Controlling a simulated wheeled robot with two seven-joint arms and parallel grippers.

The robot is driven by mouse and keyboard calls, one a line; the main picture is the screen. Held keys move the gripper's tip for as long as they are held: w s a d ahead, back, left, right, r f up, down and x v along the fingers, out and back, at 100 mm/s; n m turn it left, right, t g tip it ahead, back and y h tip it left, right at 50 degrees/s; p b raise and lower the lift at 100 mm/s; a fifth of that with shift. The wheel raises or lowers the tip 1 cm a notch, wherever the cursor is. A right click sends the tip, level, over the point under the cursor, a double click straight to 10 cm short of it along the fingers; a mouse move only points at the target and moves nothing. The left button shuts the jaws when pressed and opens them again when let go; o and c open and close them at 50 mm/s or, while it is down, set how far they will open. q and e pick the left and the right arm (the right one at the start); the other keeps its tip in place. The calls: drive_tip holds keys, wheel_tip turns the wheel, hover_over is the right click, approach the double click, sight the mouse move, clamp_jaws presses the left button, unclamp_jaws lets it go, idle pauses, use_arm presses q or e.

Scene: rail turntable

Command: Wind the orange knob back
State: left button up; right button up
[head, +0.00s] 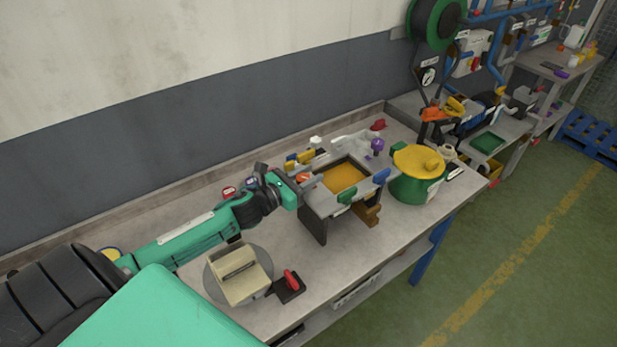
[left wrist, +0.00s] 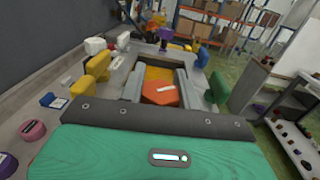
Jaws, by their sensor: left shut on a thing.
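The orange knob (head: 303,177) shows as a small patch at the tip of my left gripper (head: 309,182) in the head view. In the left wrist view the orange knob (left wrist: 160,93) is a faceted block with a pale mark on top. It sits between the two grey fingers of my left gripper (left wrist: 159,88), which is shut on it. The knob is at the near left side of a grey box frame (head: 313,210) with a yellow-orange panel (head: 343,177) in its top. The knob's lower part is hidden. My right gripper is not in view.
A green pot with a yellow lid (head: 418,160) stands right of the frame. A cream box on a round grey turntable (head: 212,287) and a red lever on a black base (head: 291,281) are nearer me. Coloured blocks surround the frame. The table's front right is clear.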

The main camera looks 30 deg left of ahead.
use_arm(q)
drive_tip(key=n+t+y, duration=0.1)
drive_tip(key=n+y, duration=0.1)
drive_tip(key=y, duration=0.2)
drive_tip(key=shift+a+n, duration=0.15)
drive_tip(key=shift+n, duration=0.25)
drive_tip(key=n+y, duration=0.1)
drive_tip(key=y, duration=0.1)
drive_tip(key=n+y, duration=0.1)
drive_tip(key=y, duration=0.1)
drive_tip(key=shift+a+n, duration=0.2)
drive_tip(key=shift+n, duration=0.2)
drive_tip(key=n+y, duration=0.1)
drive_tip(key=y, duration=0.1)
drive_tip(key=n+g+y, duration=0.1)
drive_tip(key=y, duration=0.1)
drive_tip(key=n+g+y, duration=0.1)
drive_tip(key=y, duration=0.1)
drive_tip(key=shift+a+n, duration=0.25)
drive_tip(key=shift+n, duration=0.15)
drive_tip(key=shift+s+a+n+g+y, duration=0.15)
drive_tip(key=shift+n+g+y, duration=0.5)
drive_tip(key=shift+y, duration=0.45)
drive_tip(key=shift+n+p, duration=0.25)
drive_tip(key=shift+p, duration=0.05)
drive_tip(key=o, duration=1)
